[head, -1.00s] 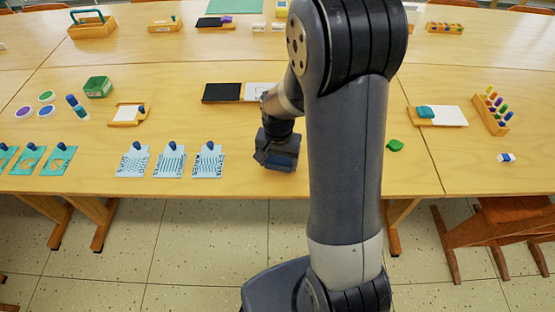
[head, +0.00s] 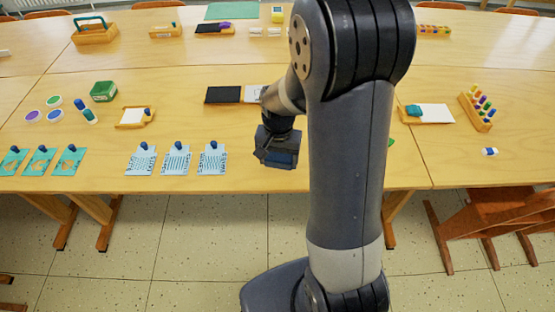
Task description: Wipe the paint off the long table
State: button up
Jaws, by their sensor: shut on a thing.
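The long table (head: 340,180) is light wood and spans the view. A small green patch (head: 391,142), which looks like paint, lies on it just right of my arm, mostly hidden behind the arm. My gripper (head: 278,157) is dark and hangs over the table's front part, left of my forearm. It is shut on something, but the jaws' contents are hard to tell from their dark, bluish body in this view. I cannot tell whether it touches the table.
Light-blue printed cards (head: 175,158) lie left of my gripper. A black panel (head: 222,95) lies behind it. A green box (head: 103,91) and paint pots (head: 55,116) stand left. At right are a teal block (head: 414,110), a bottle rack (head: 477,110) and an eraser (head: 490,151).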

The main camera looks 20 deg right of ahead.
jog(key=shift+r+p, duration=0.8)
jog(key=shift+r, duration=0.55)
